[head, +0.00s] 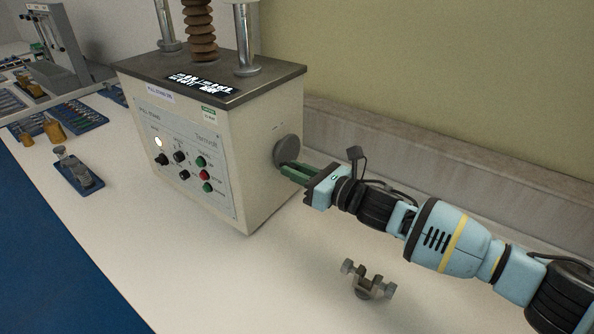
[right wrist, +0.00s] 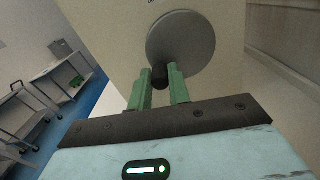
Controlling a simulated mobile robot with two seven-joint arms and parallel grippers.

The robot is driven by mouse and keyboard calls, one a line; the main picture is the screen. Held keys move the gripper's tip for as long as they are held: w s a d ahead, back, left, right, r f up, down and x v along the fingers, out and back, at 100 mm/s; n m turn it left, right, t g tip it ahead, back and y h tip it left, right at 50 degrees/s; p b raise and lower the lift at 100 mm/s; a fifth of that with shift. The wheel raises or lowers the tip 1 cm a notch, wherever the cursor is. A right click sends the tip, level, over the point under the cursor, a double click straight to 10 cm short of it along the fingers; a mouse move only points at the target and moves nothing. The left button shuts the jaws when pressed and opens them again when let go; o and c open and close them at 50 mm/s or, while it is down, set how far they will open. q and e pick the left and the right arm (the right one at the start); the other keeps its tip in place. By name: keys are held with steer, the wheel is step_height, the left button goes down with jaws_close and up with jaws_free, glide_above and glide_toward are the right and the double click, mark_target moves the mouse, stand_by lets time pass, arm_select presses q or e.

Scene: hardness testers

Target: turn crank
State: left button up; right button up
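The crank is a round grey disc (head: 287,150) on the right side wall of a cream tester box (head: 262,190). In the right wrist view the disc (right wrist: 184,40) faces me, with a short dark handle (right wrist: 160,76) near its lower left edge. My right gripper (head: 291,172) reaches in from the right at the crank. In the right wrist view its green fingers (right wrist: 160,78) stand on both sides of the handle with little gap and look closed on it. In the head view the fingers hide the handle. My left gripper is not in view.
A small metal clamp-like part (head: 367,281) lies on the white table (head: 250,290) below my right arm. Blue trays with small tools (head: 78,172) lie left of the box. A backsplash (head: 400,150) runs behind my arm. The table's front middle is clear.

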jaws_close()
